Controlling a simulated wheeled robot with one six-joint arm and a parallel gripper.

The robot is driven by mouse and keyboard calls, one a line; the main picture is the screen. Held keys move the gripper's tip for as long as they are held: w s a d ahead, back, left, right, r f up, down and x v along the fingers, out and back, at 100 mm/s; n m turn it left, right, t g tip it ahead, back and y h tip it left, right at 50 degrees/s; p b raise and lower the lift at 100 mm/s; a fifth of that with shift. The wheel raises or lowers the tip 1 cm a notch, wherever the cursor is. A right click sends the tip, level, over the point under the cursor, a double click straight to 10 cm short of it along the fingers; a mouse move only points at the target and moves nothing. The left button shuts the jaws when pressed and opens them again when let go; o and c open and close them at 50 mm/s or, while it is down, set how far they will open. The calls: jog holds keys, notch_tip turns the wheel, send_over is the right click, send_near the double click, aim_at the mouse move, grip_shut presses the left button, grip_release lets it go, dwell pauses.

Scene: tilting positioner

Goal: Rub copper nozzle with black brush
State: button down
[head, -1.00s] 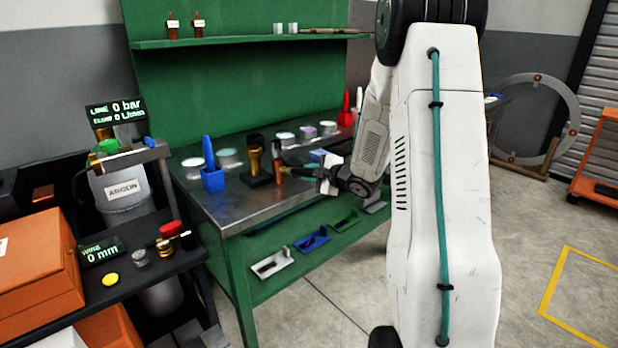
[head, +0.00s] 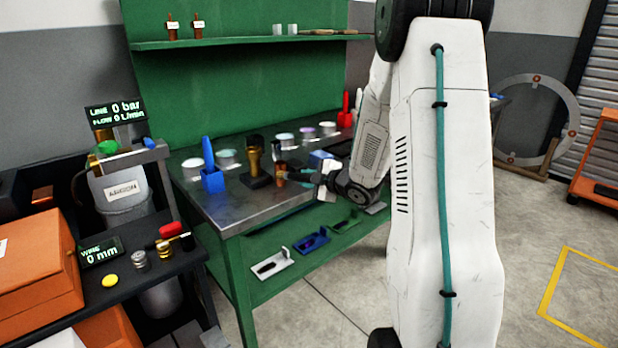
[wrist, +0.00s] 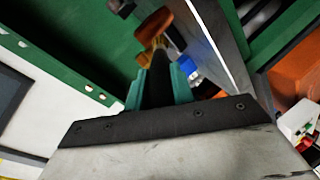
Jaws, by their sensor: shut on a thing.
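The copper nozzle (head: 280,171) stands on the metal bench top near its front edge, with a dark part above it. In the wrist view an orange-copper rounded end (wrist: 155,25) shows at the top. My gripper (head: 297,177) is at the nozzle's right, its teal fingers pointing left. In the wrist view its fingers (wrist: 160,85) are shut on a black shaft (wrist: 160,66), which looks like the black brush. The shaft's far end overlaps the copper part; I cannot tell whether they touch.
A black-and-brass piece on a dark stand (head: 256,177) is left of the nozzle. A blue brush in a blue holder (head: 213,181), several round tins and a red holder (head: 345,119) are on the bench. Small trays (head: 310,244) lie on the lower shelf.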

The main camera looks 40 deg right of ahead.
jog(key=shift+s+d, duration=0.9)
jog(key=shift+s, duration=0.3)
jog(key=shift+s+d, duration=0.85)
jog(key=shift+s, duration=0.35)
jog(key=shift+s+d, duration=0.9)
jog(key=shift+s, duration=0.3)
